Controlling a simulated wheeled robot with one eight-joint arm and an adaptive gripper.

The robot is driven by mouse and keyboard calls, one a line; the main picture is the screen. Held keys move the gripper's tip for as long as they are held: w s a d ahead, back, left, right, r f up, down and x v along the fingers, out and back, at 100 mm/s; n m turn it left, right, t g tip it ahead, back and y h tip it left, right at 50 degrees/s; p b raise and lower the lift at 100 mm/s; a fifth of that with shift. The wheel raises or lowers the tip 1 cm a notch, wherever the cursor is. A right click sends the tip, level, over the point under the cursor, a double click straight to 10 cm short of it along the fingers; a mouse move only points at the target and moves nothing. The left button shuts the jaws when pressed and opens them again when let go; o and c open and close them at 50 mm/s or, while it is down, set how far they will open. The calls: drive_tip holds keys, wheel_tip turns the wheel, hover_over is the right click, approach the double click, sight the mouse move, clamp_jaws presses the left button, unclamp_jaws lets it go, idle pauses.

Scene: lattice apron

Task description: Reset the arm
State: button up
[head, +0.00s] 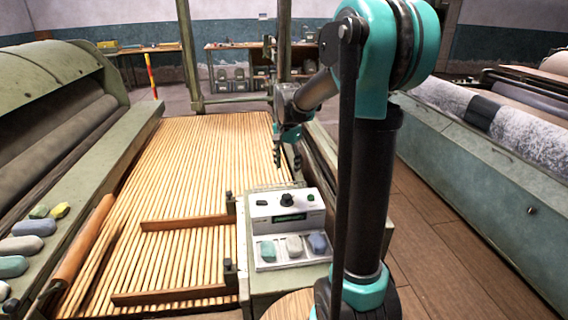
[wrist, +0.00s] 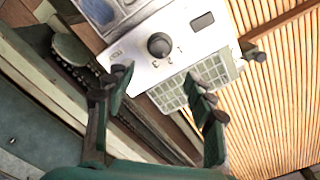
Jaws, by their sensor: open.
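My gripper (head: 288,158) hangs from my raised arm in the head view, above and beyond the white control box (head: 262,212). The box has a dark knob and small switches on its face. In the wrist view my gripper (wrist: 158,82) is open, its two dark fingers apart with nothing between them. The control box (wrist: 200,45) lies past the fingertips there, with its round knob (wrist: 160,45) and a pale green grid panel (wrist: 172,95). Whether the fingers touch anything is not clear, but the head view shows them in the air.
A slatted wooden apron (head: 205,165) fills the middle, with wooden bars (head: 185,224) across it. Several more lie on the left ledge. Machines flank both sides; wooden floor (head: 420,240) is clear at right.

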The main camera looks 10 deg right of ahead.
drive_tip(key=s+d+f+n+t, duration=0.2)
drive_tip(key=s+f+n, duration=0.2)
drive_tip(key=s, duration=0.8)
drive_tip(key=s+d+f+n+t, duration=0.2)
drive_tip(key=s+f+n, duration=0.3)
drive_tip(key=s, duration=0.6)
wheel_tip(320, 180, down, 2)
drive_tip(key=shift+s+f, duration=0.2)
drive_tip(key=shift+s, duration=0.15)
clamp_jaws()
drive_tip(key=shift+w, duration=0.1)
